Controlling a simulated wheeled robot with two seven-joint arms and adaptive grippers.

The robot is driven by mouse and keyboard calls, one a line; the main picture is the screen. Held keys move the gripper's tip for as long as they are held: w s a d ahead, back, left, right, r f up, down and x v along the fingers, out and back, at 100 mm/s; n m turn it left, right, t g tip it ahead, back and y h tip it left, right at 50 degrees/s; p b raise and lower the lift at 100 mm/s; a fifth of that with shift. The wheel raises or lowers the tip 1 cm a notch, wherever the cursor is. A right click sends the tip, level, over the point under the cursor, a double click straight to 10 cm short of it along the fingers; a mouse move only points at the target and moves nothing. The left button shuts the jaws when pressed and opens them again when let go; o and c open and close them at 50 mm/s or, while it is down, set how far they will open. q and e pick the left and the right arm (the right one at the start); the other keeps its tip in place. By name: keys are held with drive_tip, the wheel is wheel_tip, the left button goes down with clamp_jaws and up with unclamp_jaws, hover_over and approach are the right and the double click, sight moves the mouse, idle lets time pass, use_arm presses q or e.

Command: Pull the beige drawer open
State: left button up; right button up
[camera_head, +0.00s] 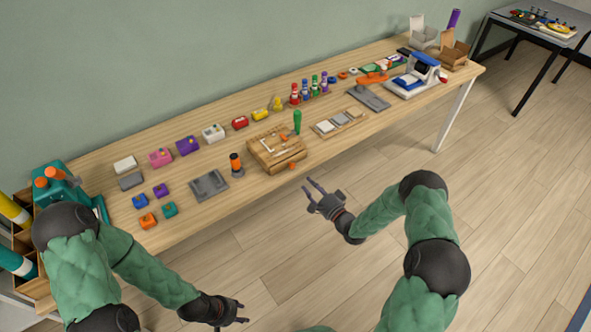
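The beige drawer (288,163) is in the front of a small wooden box (262,147) near the middle of the long table's front edge. It looks shut. A small orange knob (292,166) shows on its front. My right gripper (308,193) is open and empty, in front of the table edge, a little below and right of the knob and apart from it. My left gripper (245,312) is at the bottom of the view, away from the table, with its fingers apart and nothing between them.
On the wooden table (250,195), a green-handled tool (297,121) stands at the box. A grey tray (209,185) and an orange-black bottle (236,164) are left of it, a tray of tiles (338,122) right. Floor in front is clear.

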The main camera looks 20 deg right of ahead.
sight(293, 167)
drive_tip(key=b+x, duration=0.2)
drive_tip(key=x, duration=0.7)
drive_tip(key=shift+w+a, duration=0.2)
drive_tip(key=shift+w, duration=0.15)
clamp_jaws()
